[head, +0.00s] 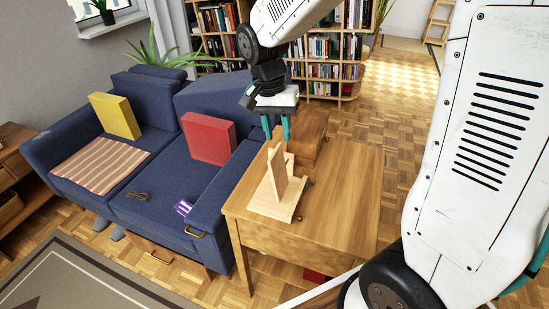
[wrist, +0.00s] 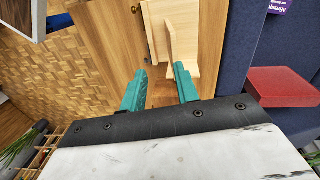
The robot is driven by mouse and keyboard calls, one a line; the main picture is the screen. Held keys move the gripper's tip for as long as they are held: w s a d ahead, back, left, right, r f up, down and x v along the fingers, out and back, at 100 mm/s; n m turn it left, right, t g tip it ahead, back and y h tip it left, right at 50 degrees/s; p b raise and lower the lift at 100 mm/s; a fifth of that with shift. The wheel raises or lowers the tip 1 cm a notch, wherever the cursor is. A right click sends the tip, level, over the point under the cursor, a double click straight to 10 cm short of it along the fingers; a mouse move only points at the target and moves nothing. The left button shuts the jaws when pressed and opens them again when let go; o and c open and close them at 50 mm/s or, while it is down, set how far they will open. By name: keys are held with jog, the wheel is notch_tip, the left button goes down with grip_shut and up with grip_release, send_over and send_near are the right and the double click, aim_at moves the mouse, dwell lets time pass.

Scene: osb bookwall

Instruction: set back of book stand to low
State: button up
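The book stand (head: 272,198) is light wood and sits on the wooden side table (head: 335,190). Its back board (head: 278,170) stands steeply up from the flat base. The stand also shows at the top of the wrist view (wrist: 178,45), with its back seen nearly edge-on. My gripper (head: 277,132) hangs over the far side of the table, behind the stand. In the wrist view its two teal fingers (wrist: 160,88) are apart with nothing held between them. The fingertips appear close to the stand but not touching it. How the back is propped is not clear.
A brown wooden box (head: 310,130) stands at the table's far end, close by my gripper. The blue sofa (head: 165,195) adjoins the table on the left, with red (head: 208,138) and yellow (head: 115,115) cushions. The table's right part is clear.

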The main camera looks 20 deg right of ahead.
aim_at(274, 152)
jog(key=shift+w+a+f+m, duration=0.2)
jog(key=shift+w+f, duration=0.3)
jog(key=shift+f, duration=0.1)
jog(key=shift+w+a+f+m, duration=0.2)
jog(key=shift+w+f, duration=0.25)
jog(key=shift+f, duration=0.15)
jog(key=shift+w+f, duration=0.15)
jog(key=shift+f, duration=0.2)
jog(key=f, duration=0.5)
jog(key=s+d+f, duration=0.1)
jog(key=f, duration=0.1)
jog(key=shift+f, duration=0.2)
grip_shut()
